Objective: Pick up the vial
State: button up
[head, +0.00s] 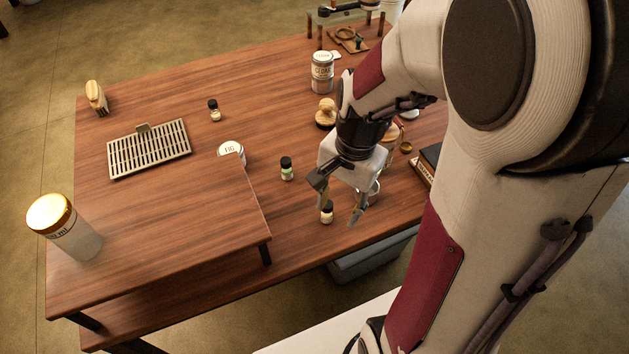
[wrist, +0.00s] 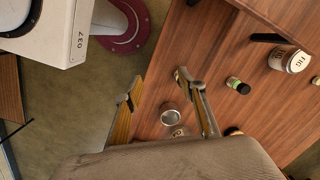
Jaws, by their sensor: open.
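Three small dark-capped vials stand upright in the head view. One vial with a pale label (head: 327,214) is near the table's front edge, beside my gripper's left finger. A vial with a green label (head: 287,169) stands further left, and it also shows in the wrist view (wrist: 238,86). Another pale-labelled vial (head: 214,111) stands toward the back. My gripper (head: 338,206) is open, pointing down, with its fingers spread wide. In the wrist view (wrist: 155,86) nothing is clearly held. I cannot tell whether the finger touches the near vial.
A FIG tin (head: 231,152) stands beside the raised shelf (head: 190,215). A jar with a gold lid (head: 65,228) and a metal rack (head: 150,150) are at left.

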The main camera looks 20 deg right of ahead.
aim_at(329, 204)
jog(key=w+f+m, duration=0.1)
jog(key=w+m, duration=0.1)
jog(key=m, duration=0.2)
jog(key=w+d+f+m, duration=0.1)
jog(key=f+m, duration=0.1)
jog(key=m, duration=0.1)
jog(key=w+f+m, duration=0.2)
jog(key=m, duration=0.2)
jog(key=shift+w+d+f+m+t, duration=0.15)
jog(key=shift+w+d+m+t, duration=0.15)
jog(key=shift+d+t, duration=0.1)
jog(key=shift+w+d+m, duration=0.1)
jog(key=shift+w+m, duration=0.15)
jog(key=shift+m, duration=0.85)
jog(key=shift+w+f, duration=0.1)
jog(key=shift+f, duration=1.15)
jog(key=shift+f, duration=0.15)
jog(key=shift+w+a+f, duration=0.15)
jog(key=shift+f, duration=0.65)
jog(key=shift+w+a+f, duration=0.1)
jog(key=shift+f, duration=0.75)
jog(key=shift+w+a+f, duration=0.15)
jog(key=shift+f, duration=0.65)
grip_shut()
